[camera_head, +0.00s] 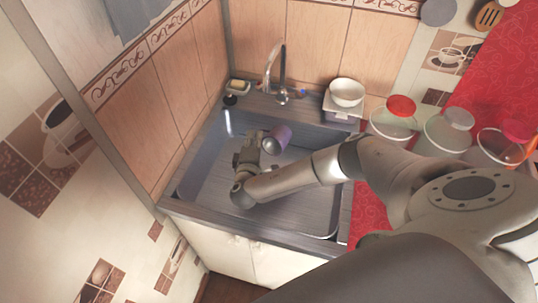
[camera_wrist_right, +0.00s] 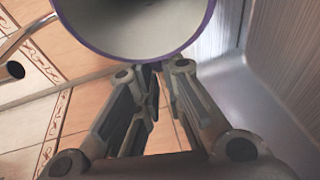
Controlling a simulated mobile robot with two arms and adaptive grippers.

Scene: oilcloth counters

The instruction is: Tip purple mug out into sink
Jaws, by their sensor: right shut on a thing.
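The purple mug (camera_head: 281,134) is held tilted within the sink area, over the basin. In the right wrist view the mug (camera_wrist_right: 135,25) shows its purple rim and pale inside, with no contents visible in the part that shows. My right gripper (camera_head: 262,143) is shut on the mug; its fingers (camera_wrist_right: 157,68) meet at the mug's edge in the wrist view. The grey sink (camera_head: 305,212) lies below, its basin partly hidden by my right arm. My left gripper is not in view.
A tap (camera_head: 282,82) stands at the sink's back edge, with a sponge (camera_head: 238,87) at the back left corner. A white bowl (camera_head: 347,92) sits at the back right. Several lidded jars, including a red-lidded one (camera_head: 394,122), stand on the red oilcloth (camera_head: 494,70) to the right.

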